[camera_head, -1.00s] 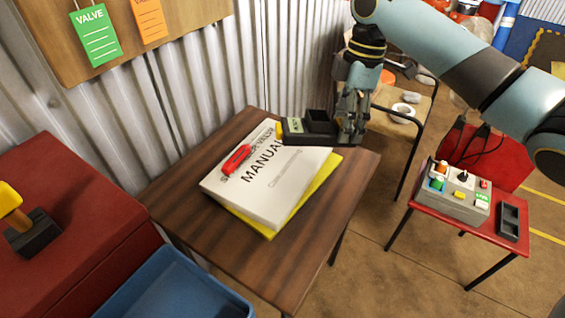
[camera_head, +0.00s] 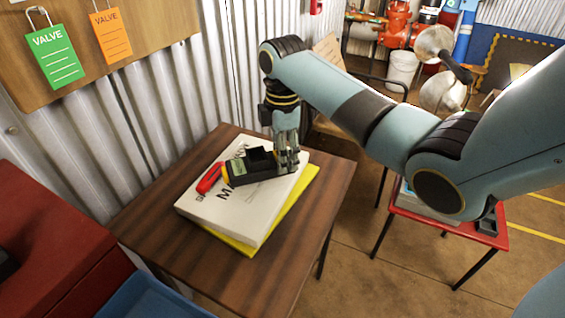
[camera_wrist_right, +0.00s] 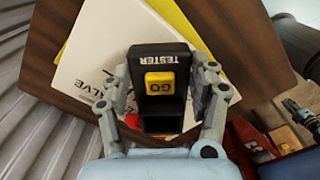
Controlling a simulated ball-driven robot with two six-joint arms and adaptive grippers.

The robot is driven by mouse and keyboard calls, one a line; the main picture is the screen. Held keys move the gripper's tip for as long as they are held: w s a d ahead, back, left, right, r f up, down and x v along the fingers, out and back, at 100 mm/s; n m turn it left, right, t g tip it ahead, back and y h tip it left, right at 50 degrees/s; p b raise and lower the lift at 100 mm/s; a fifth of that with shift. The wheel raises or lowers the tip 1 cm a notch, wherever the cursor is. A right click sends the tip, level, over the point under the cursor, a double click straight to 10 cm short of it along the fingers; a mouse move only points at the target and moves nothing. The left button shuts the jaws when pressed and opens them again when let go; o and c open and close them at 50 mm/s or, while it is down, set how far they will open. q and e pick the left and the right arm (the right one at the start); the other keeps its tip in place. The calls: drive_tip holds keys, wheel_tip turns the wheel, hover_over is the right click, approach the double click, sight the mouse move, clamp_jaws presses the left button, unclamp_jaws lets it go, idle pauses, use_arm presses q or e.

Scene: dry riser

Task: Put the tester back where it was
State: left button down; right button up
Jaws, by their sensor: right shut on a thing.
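A red tool (camera_head: 209,178) lies on the manual, close beside the tester's left end. A yellow folder (camera_head: 285,214) lies under the manual on the wooden table (camera_head: 160,225). A blue bin (camera_head: 150,300) is at the front. My right arm partly hides a red table (camera_head: 460,230).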

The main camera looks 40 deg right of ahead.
wheel_tip(320, 180, down, 3)
drive_tip(key=o, duration=1.5)
wheel_tip(320, 180, up, 12)
drive_tip(key=shift+r+p, duration=0.1)
drive_tip(key=shift+p, duration=0.55)
